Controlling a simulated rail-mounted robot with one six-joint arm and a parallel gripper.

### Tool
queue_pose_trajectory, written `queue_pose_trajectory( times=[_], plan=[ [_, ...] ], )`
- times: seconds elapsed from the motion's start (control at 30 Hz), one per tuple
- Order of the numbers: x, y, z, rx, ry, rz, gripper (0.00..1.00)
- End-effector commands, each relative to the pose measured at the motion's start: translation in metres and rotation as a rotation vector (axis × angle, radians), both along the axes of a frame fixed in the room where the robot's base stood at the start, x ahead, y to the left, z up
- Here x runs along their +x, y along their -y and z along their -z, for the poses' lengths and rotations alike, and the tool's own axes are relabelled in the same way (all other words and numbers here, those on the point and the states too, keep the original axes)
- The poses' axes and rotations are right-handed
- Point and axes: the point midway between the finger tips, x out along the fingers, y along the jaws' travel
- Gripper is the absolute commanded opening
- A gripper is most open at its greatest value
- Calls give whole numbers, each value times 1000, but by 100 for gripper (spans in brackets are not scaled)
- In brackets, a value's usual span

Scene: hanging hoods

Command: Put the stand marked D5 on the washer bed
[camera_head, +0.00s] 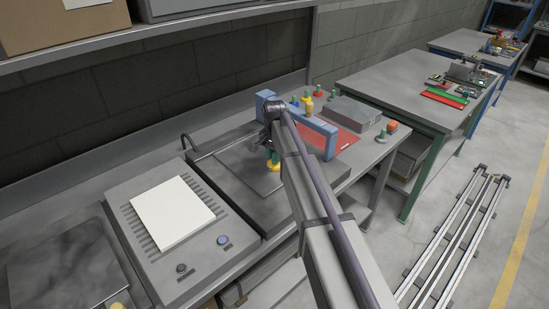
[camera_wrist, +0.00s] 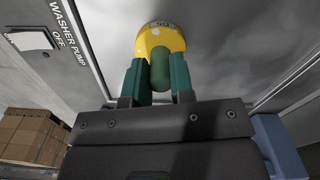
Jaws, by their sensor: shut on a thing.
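My gripper (camera_head: 270,150) is shut on a stand with a green stem and a yellow round part (camera_head: 274,167). In the wrist view the green stem (camera_wrist: 160,70) sits between the green fingers of my gripper (camera_wrist: 161,82), with the yellow part (camera_wrist: 158,37) beyond the fingertips. The washer bed seems to be the dark grey flat plate (camera_head: 240,165) in the head view. The stand is over its right part; I cannot tell whether it touches. My arm hides part of the plate.
A blue arch (camera_head: 320,124) spans the bench just right of my gripper. Beyond are a red mat (camera_head: 345,142), a grey block (camera_head: 353,112) and several small stands. A grey unit with a white panel (camera_head: 172,211) stands left. The wrist view shows a "WASHER PUMP OFF" switch (camera_wrist: 30,40).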

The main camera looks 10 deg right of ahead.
Motion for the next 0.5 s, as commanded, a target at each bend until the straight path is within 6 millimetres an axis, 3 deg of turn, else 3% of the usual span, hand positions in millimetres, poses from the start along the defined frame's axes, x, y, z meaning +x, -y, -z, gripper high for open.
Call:
queue_pose_trajectory(
  times=[0.1, 0.13, 0.2, 0.37, 0.5],
  plan=[
    [0, 0, 5, 0, 0, 0, 0],
    [0, 0, 3, 0, 0, 0, 25],
    [0, 0, 3, 0, 0, 0, 32],
    [0, 0, 3, 0, 0, 0, 47],
    [0, 0, 3, 0, 0, 0, 48]
  ],
)
